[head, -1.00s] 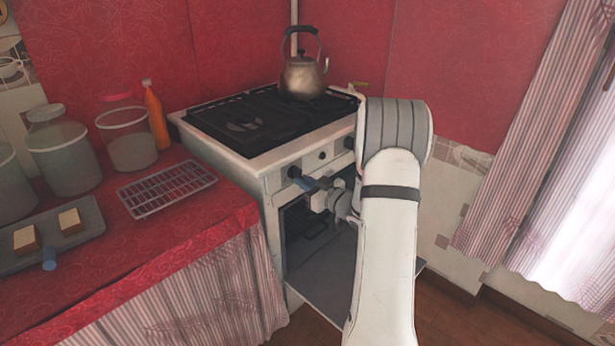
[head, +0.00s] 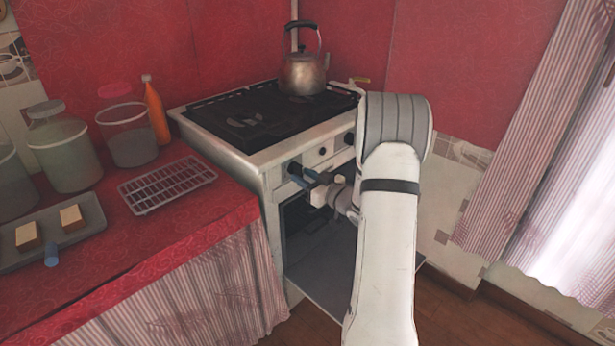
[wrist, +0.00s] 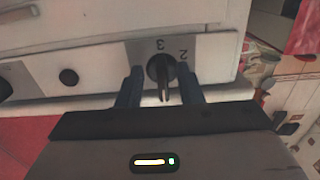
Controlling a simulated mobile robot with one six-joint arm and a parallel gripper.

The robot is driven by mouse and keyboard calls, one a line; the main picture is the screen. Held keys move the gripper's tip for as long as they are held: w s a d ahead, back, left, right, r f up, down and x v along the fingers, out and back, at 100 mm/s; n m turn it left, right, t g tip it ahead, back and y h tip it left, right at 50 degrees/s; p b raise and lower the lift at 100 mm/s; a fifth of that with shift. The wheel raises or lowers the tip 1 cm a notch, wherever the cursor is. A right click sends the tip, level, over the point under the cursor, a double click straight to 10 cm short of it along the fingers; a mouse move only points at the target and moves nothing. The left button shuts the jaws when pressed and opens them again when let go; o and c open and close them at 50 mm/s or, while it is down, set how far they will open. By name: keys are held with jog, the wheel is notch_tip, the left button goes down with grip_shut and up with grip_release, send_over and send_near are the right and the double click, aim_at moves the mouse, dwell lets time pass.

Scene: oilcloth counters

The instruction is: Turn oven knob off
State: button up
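The white stove (head: 252,172) stands in the corner with its oven door (head: 325,283) open and lowered. A black oven knob (wrist: 160,70) sits on the grey front panel, with a "3" and a "2" printed beside it in the wrist view. My gripper (wrist: 161,88) is at this knob, its two dark fingers on either side of it, with gaps visible between the fingers and the knob. In the head view my gripper (head: 307,177) is at the left end of the stove's front panel, largely covering that knob.
A kettle (head: 303,74) stands on the cooktop (head: 245,118). The red counter at left holds a wire rack (head: 167,186), jars (head: 127,133), an orange bottle (head: 156,112) and a tray (head: 88,216) with bread-like pieces. Another black knob (wrist: 68,76) is on the panel.

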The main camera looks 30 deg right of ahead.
jog(key=v, duration=0.8)
jog(key=shift+p, duration=0.3)
jog(key=shift+w+r, duration=0.1)
